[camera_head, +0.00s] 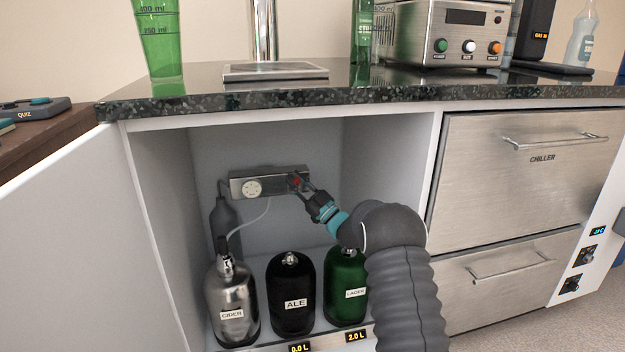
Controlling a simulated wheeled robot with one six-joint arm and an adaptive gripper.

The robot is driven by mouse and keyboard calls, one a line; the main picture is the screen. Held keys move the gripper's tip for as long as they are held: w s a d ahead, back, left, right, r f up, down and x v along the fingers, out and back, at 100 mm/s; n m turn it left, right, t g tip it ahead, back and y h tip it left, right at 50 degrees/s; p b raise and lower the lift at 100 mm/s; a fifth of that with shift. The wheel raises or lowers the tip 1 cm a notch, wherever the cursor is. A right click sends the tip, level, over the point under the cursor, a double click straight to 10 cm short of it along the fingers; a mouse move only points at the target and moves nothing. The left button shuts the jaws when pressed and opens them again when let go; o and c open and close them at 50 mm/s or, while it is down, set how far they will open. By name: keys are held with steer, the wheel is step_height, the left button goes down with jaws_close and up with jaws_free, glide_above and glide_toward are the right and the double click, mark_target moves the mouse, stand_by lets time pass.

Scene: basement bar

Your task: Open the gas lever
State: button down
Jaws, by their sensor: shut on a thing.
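The gas lever (295,181) is a small red part at the right end of a grey metal gas unit (269,177) on the back wall of the open cabinet. The unit has a round white gauge (252,188) on its left half. My gripper (302,186) reaches in from the right and is shut on the lever. The fingers cover much of the lever, so its exact angle cannot be told.
Three bottles stand below the unit: silver CIDER (232,302), black ALE (291,296) and green LAGER (346,286). A pale hose (251,219) runs down to the cider bottle. A dark cylinder (223,216) stands behind it. The open white door (70,240) is at left.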

stand_by(0.3)
steer(key=c, duration=1)
jaws_free()
steer(key=v, duration=0.7)
steer(key=shift+s+d+f, duration=0.1)
steer(key=shift+d+f, duration=0.1)
steer(key=shift+f, duration=0.05)
